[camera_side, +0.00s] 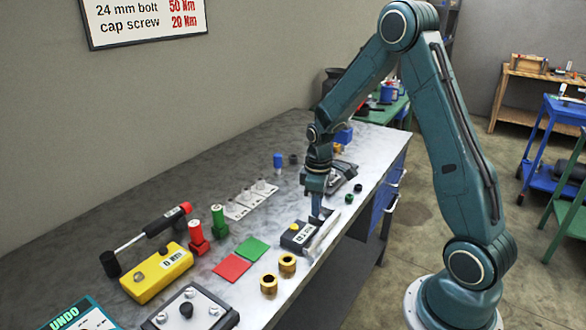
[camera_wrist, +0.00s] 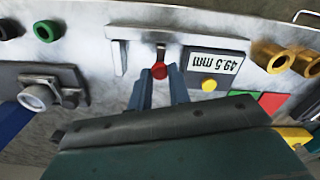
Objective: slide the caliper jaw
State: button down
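The caliper (camera_side: 322,236) lies near the table's front edge, a pale metal bar with jaws beside a dark display box (camera_side: 297,237). In the wrist view its bar (camera_wrist: 200,38) runs across the top, with one jaw (camera_wrist: 118,58) pointing down at the left. The display (camera_wrist: 213,66) reads 49.5 mm, upside down, above a yellow button (camera_wrist: 209,85). A red knob (camera_wrist: 159,71) sits on a short stem below the bar. My gripper (camera_wrist: 159,82) points down at the caliper, its two blue fingers apart on either side of the red knob, with gaps visible.
Two brass rings (camera_side: 287,265) and red (camera_side: 232,267) and green (camera_side: 252,248) pads lie to the left. A grey clamp-like device (camera_wrist: 45,92) and small green (camera_wrist: 47,31) and black rings are on the other side. The table's front edge is close to the caliper.

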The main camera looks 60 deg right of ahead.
aim_at(325, 206)
jog(key=shift+d, duration=2.6)
jog(key=c, duration=1.3)
grip_release()
jog(key=shift+a+r, duration=0.1)
jog(key=shift+r, duration=0.1)
notch_tip(325, 206, up, 14)
jog(key=shift+f, duration=0.25)
jog(key=shift+r, duration=0.1)
